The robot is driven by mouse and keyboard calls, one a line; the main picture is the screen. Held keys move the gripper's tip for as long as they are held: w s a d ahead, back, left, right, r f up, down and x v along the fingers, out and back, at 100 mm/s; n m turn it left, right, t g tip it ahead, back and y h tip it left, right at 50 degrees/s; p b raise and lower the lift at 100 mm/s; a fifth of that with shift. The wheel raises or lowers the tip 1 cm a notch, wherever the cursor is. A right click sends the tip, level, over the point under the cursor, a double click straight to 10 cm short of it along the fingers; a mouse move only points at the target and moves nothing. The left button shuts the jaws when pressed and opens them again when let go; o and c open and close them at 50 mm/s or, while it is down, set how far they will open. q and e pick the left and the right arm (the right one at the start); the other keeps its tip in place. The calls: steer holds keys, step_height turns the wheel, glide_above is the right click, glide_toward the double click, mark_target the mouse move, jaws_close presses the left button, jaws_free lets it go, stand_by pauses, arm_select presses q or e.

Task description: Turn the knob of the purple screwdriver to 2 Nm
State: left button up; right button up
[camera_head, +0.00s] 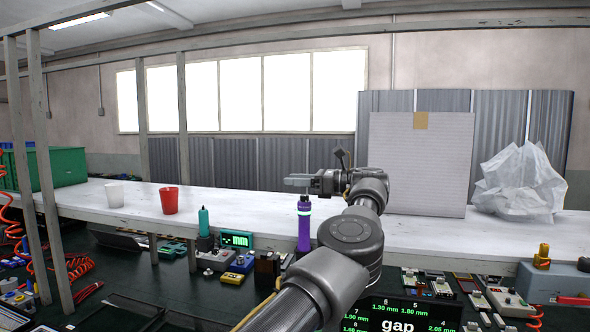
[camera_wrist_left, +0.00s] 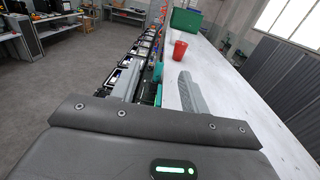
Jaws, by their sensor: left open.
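The purple screwdriver (camera_head: 304,225) stands upright at the front edge of the long white bench in the head view, with a pale glowing band near its top. My left gripper (camera_head: 297,182) is at the top of the screwdriver, its fingers pointing left. It is open, but I cannot tell whether the fingers are around the knob or just beside it. The knob's setting is too small to read. In the left wrist view a grey finger (camera_wrist_left: 190,95) shows over the bench, and the purple screwdriver is not visible there. My right gripper is not in view.
A red cup (camera_head: 169,200) and a white cup (camera_head: 114,195) stand on the bench to the left. A teal screwdriver (camera_head: 204,222) stands left of the purple one. A cardboard panel (camera_head: 421,165) and a plastic bag (camera_head: 519,183) are at the right. Small devices crowd the dark lower surface.

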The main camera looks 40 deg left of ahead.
arm_select(q)
steer(key=s+d+r+b, duration=0.8)
steer(key=s, duration=0.1)
steer(key=shift+s+d, duration=0.15)
steer(key=shift+d, duration=0.05)
stand_by(0.3)
